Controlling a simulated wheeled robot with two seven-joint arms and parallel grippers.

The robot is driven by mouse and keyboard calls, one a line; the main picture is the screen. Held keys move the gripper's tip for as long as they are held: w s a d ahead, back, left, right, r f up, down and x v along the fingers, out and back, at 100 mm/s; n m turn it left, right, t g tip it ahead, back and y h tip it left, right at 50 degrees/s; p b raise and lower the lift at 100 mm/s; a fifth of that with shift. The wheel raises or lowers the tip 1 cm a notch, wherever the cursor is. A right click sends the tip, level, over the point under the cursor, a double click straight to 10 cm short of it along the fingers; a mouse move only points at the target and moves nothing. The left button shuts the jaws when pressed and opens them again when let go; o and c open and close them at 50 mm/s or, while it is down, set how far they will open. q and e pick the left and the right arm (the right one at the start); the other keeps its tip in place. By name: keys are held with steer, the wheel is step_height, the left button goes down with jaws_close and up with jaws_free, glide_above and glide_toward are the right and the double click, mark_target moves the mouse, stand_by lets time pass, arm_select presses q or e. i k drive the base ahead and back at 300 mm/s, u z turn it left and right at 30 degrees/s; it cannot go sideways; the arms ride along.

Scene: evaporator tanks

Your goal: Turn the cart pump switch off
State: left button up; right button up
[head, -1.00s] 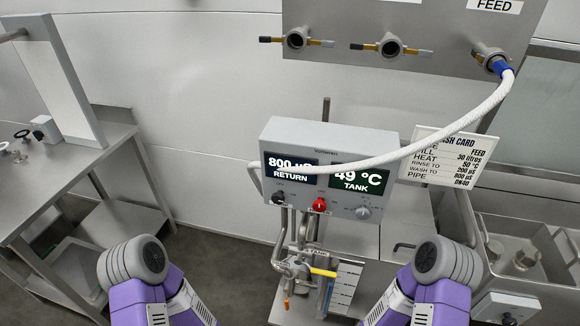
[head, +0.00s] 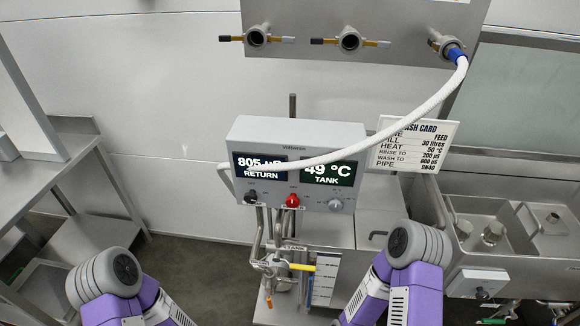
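The cart's grey control box (head: 298,135) stands upright at the middle of the head view. Its displays read about 805 µS RETURN (head: 250,163), partly covered by the hose, and 49 °C TANK (head: 328,174). Below the displays are a black knob (head: 250,197), a red knob (head: 292,200) and a grey dial (head: 335,204). Their small labels are too fine to read, so I cannot tell which is the pump switch or how it is set.
A white hose (head: 400,125) runs from the wall panel's right port (head: 446,46) across the front of the box. A wash card (head: 413,145) is at its right. Pipes and a yellow-handled valve (head: 301,267) are below. A steel bench (head: 80,205) stands left, a sink (head: 500,230) right.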

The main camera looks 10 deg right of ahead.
mark_target(251, 198)
steer(key=z, duration=1.35)
steer(key=k, duration=1)
steer(key=u, duration=1.4)
steer(key=i, duration=0.5)
